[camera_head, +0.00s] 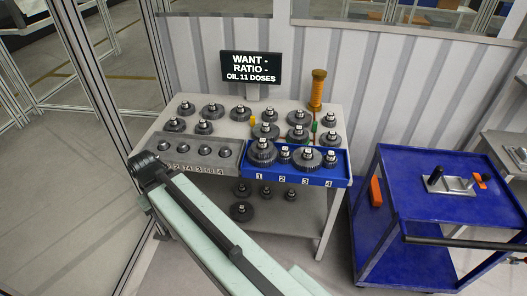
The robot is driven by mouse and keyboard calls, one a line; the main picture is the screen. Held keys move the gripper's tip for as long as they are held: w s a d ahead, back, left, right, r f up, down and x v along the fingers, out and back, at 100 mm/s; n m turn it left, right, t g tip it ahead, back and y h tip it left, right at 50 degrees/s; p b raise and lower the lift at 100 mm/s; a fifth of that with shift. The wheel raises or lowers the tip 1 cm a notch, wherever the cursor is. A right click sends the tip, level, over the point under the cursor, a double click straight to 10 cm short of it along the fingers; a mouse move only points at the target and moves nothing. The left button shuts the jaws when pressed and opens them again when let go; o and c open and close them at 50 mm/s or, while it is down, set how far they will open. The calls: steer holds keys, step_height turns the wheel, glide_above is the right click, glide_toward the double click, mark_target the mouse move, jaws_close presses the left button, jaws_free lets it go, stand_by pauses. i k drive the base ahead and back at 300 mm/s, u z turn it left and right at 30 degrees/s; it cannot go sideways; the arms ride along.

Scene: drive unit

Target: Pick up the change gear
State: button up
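Several dark toothed gears with pale-tagged hubs stand on a grey table, among them one at the back left (187,108) and one at the back right (329,120). More gears, such as a large one at slot 1 (262,153) and another at slot 3 (310,158), sit in a blue tray (338,178) numbered 1 to 4. I cannot tell which one is the change gear. My pale green arm with a dark joint crosses the lower middle, in front of the table's left corner. My gripper is not visible.
A grey block (180,160) with several small knobs sits left of the tray. A black sign (251,67) and an amber column (317,90) stand at the table's back. A lower shelf holds several gears. A blue cart (430,205) stands right; floor shows between.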

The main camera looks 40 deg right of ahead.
mark_target(262, 149)
steer(key=z, duration=0.05)
steer(key=i, duration=0.9)
steer(key=u, duration=0.05)
